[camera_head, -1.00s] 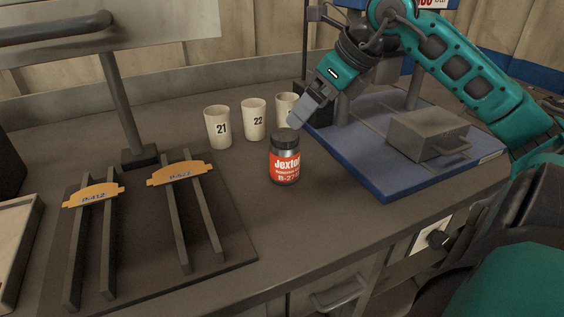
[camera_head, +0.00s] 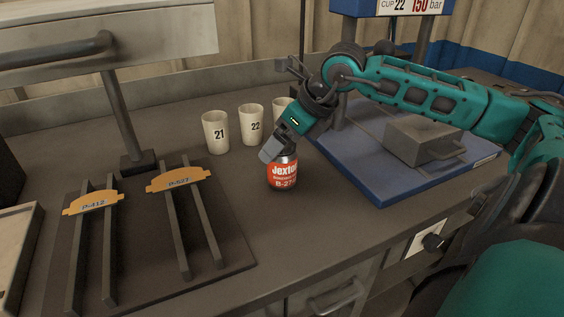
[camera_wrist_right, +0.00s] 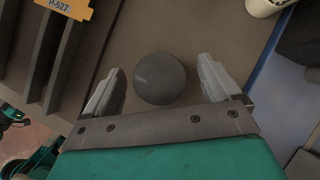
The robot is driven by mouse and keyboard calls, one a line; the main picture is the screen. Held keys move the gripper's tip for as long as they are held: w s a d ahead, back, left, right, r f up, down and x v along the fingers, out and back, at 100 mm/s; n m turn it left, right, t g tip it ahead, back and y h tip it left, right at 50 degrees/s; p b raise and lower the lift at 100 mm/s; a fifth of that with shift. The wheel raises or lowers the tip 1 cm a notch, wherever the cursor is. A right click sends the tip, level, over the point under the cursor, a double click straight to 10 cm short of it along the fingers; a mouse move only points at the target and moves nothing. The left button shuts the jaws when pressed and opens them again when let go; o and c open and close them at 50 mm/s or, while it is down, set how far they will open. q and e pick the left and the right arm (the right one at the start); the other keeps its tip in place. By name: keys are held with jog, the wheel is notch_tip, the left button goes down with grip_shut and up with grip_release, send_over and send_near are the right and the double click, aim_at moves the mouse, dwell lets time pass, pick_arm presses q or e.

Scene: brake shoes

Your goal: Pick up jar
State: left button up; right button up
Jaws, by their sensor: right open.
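The jar (camera_head: 283,178) stands upright on the bench, with a red label reading "Jexto..." and a dark lid. My right gripper (camera_head: 272,153) is over the jar's top in the head view and hides most of its lid. In the right wrist view the round dark lid (camera_wrist_right: 160,79) lies between the two spread fingers of my right gripper (camera_wrist_right: 161,88), with a gap on each side. The right gripper is open and holds nothing. My left gripper is not in view.
Several white cups, two marked 21 (camera_head: 215,132) and 22 (camera_head: 251,124), stand behind the jar. A blue-based machine (camera_head: 385,190) is to the right. A dark rack with orange-tagged brake shoes (camera_head: 182,179) is to the left. Bench in front of the jar is clear.

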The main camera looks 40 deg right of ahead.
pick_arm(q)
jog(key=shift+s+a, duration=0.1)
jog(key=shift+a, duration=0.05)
pick_arm(e)
jog(key=shift+w+a+f, duration=0.1)
jog(key=shift+w+f, duration=0.05)
jog(key=shift+f, duration=0.05)
jog(key=c, duration=0.8)
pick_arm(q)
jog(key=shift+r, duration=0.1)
pick_arm(e)
grip_shut()
jog(key=shift+r, duration=0.1)
pick_arm(q)
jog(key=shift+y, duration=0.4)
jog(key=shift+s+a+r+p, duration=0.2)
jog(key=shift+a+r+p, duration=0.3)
jog(key=shift+p, duration=0.65)
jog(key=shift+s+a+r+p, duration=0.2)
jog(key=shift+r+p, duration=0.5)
jog(key=shift+p, duration=0.45)
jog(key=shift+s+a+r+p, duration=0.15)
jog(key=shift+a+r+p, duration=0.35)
jog(key=shift+p, duration=0.65)
pick_arm(e)
notch_tip(320, 180, up, 20)
